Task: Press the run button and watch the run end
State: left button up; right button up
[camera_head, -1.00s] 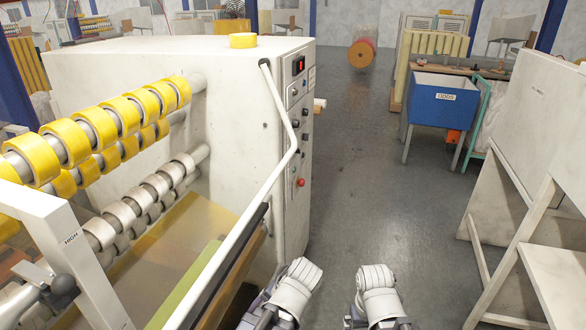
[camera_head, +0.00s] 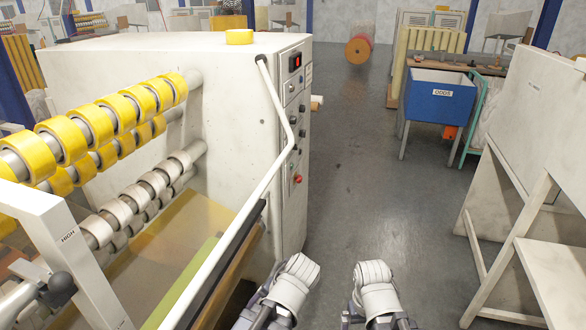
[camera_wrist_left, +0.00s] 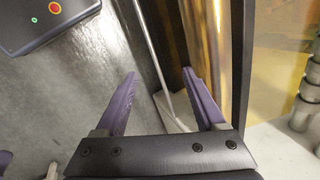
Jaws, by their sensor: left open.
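The pale rewinding machine (camera_head: 225,110) stands left of centre in the head view. I cannot tell which control is the run button. My left gripper (camera_wrist_left: 160,73) shows in the left wrist view with its two purple fingers wide apart and nothing between them. In the head view only the bent upper parts of my arms show at the bottom, clear of the panel.
Shafts of yellow tape rolls (camera_head: 115,115) and a white bar (camera_head: 270,170) lie at the left, the bar running beside the panel. A white stand (camera_head: 540,150) is at the right, a blue bin (camera_head: 437,97) behind. The grey floor (camera_head: 365,170) between is clear.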

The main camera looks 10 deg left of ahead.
pick_arm(q)
grip_shut()
dwell(0.3)
dwell(1.2)
